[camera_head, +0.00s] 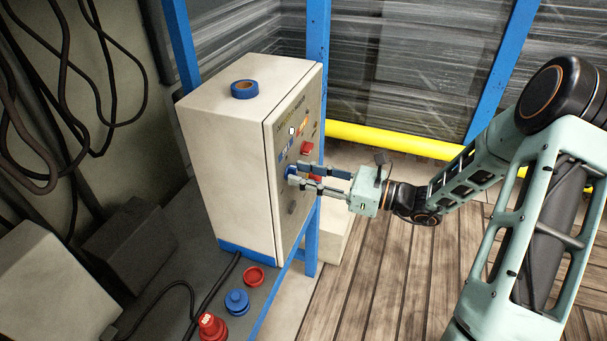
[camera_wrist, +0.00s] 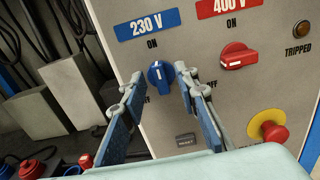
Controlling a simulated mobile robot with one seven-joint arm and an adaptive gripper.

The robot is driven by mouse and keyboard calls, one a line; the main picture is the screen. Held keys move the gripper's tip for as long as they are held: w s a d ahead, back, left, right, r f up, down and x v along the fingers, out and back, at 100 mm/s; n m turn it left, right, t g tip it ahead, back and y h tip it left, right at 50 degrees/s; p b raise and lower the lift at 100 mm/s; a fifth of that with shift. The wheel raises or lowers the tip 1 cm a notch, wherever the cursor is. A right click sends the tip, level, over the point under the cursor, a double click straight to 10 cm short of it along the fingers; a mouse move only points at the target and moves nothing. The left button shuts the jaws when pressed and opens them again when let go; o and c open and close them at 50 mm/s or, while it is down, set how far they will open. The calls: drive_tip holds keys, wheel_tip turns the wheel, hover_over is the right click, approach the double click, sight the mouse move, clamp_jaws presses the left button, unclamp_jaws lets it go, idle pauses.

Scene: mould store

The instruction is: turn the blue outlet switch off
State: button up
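The blue outlet switch (camera_wrist: 158,77) is a round knob under the blue "230 V" label (camera_wrist: 148,24) on the panel. Its white mark stands nearly upright, towards "ON"; "OFF" below is partly hidden by a finger. My gripper (camera_wrist: 160,82) is open, with one fingertip on each side of the knob in the wrist view. I cannot tell whether either fingertip touches it. In the head view my gripper (camera_head: 296,175) reaches the panel from the right, and its fingers largely cover the blue switch.
A red switch (camera_wrist: 238,57) under "400 V" sits right of the knob. A red mushroom button (camera_wrist: 273,133) on a yellow base is lower right. The pale cabinet (camera_head: 228,150) stands on a bench and carries a blue tape roll (camera_head: 244,89). Red and blue plugs lie in front.

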drive_tip(key=shift+a, duration=0.2)
drive_tip(key=shift+c, duration=0.3)
clamp_jaws()
drive_tip(key=shift+s+f+n+b, duration=0.1)
drive_tip(key=shift+f+n+b, duration=0.05)
drive_tip(key=shift+n+b, duration=4.05)
drive_tip(key=shift+s+f+n+b, duration=0.1)
drive_tip(key=shift+f+n+b, duration=0.05)
drive_tip(key=shift+n+b, duration=4.05)
drive_tip(key=shift+n+p, duration=0.35)
drive_tip(key=shift+n, duration=0.35)
